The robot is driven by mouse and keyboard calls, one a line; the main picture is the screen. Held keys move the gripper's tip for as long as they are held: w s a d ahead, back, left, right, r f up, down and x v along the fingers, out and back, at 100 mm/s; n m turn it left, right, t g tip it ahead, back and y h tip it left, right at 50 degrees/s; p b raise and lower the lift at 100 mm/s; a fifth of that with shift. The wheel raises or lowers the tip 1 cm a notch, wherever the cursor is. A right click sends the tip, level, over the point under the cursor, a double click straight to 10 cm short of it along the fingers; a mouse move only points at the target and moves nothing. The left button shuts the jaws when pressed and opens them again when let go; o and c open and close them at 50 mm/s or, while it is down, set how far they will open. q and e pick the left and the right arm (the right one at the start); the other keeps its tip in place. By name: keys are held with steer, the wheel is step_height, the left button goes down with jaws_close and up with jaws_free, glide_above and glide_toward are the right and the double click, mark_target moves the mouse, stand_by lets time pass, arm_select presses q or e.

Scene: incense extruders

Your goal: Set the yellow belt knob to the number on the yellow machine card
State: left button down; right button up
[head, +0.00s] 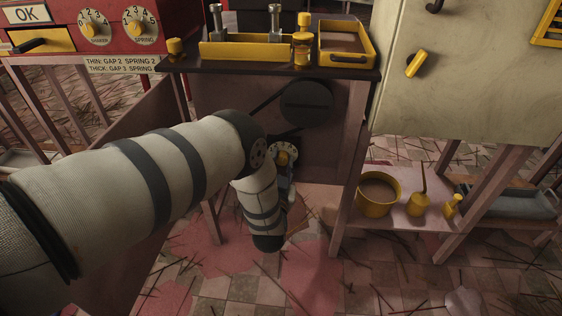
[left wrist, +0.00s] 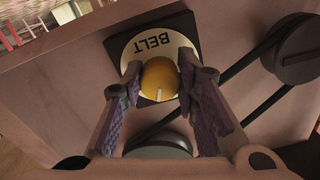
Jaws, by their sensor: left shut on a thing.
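The yellow belt knob (left wrist: 160,78) sits on a round white dial labelled BELT (left wrist: 143,50), on a black square plate. A pale pointer mark shows on the knob, towards the lower side of the left wrist view. No dial numbers can be read there. My left gripper (left wrist: 160,82) has its two purple-padded fingers against opposite sides of the knob. In the head view the knob (head: 284,158) is small and partly hidden by my left arm and gripper (head: 283,172). I see no card with a belt number. My right gripper is not in view.
Black pulleys (head: 306,103) with a belt are beside the knob. Above is a dark tabletop (head: 230,69) with yellow parts. A red machine (head: 110,27) with a gap and spring card (head: 121,64) stands left. A cream cabinet (head: 465,80) and low shelf (head: 400,215) are right.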

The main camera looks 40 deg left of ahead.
arm_select(q)
steer(key=shift+m, duration=1.1)
steer(key=c, duration=1.2)
jaws_free()
steer(key=shift+c, duration=0.2)
steer(key=v, duration=1.2)
steer(key=shift+f, duration=0.15)
